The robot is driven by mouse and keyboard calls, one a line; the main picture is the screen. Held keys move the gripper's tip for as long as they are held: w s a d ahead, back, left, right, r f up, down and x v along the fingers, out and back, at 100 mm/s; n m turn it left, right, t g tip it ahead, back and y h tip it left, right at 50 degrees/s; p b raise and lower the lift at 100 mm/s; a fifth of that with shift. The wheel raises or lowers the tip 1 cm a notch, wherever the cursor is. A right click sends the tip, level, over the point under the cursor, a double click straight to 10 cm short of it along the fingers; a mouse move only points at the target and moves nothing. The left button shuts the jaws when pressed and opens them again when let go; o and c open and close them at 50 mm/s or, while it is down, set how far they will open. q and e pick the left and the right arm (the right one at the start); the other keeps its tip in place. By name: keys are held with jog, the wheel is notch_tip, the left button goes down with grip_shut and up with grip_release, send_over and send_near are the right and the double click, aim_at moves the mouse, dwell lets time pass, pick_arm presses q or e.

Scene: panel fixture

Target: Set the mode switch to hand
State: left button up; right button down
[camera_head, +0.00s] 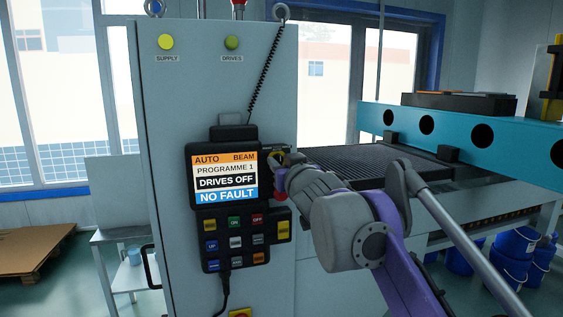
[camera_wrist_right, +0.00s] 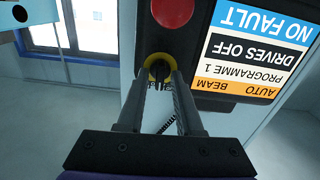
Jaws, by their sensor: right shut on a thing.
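The pendant (camera_head: 198,150) hangs on the front of a grey cabinet. Its screen (camera_head: 224,178) reads AUTO, BEAM, PROGRAMME 1, DRIVES OFF, NO FAULT. The mode switch, with a yellow ring (camera_wrist_right: 160,62), sits on the pendant's side wing beside the screen; its ring also shows partly in the head view (camera_head: 277,156). My right gripper (camera_wrist_right: 160,82) is at the switch, its two fingers shut on the dark knob in the ring. The fingers hide part of the knob, so its pointer direction cannot be read. My left gripper is in neither view.
A red button (camera_wrist_right: 172,10) is close beside the switch. Rows of coloured keys (camera_head: 235,241) lie below the screen. A machine with a teal beam (camera_head: 455,130) stands at the right behind my arm. A cardboard sheet (camera_head: 30,248) lies at the left.

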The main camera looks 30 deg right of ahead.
jog(key=n+p, duration=0.2)
jog(key=n, duration=0.2)
jog(key=shift+r, duration=0.15)
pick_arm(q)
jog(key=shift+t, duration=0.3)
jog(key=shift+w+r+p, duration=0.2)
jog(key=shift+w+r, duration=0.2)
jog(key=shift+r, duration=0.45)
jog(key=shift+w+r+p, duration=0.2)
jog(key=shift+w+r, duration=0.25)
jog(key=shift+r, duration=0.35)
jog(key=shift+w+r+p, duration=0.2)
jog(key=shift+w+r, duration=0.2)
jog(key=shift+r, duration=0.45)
pick_arm(e)
jog(key=shift+a+n, duration=0.1)
jog(key=shift+n, duration=2.1)
jog(key=c, duration=0.9)
grip_release()
jog(key=shift+f, duration=0.2)
